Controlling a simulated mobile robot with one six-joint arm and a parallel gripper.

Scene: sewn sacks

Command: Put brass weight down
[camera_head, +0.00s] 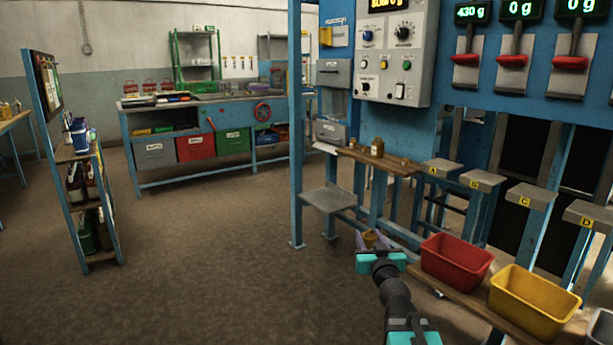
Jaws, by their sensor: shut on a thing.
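My gripper (371,242) is at the lower middle of the head view, at the end of my dark arm with teal parts. It is shut on a small brass weight (370,236), whose top shows between the fingers. The weight is held in the air, left of the red bin, and its lower part is hidden by the gripper. More brass weights stand on a wooden shelf behind, the tallest of them a brass weight (377,147) near its middle.
The wooden shelf (398,165) and a grey platform (329,200) are beyond my gripper. Platforms marked A (440,167) to D run right. A red bin (455,261) and yellow bin (533,298) stand close on the right. One display (469,13) reads 430 g.

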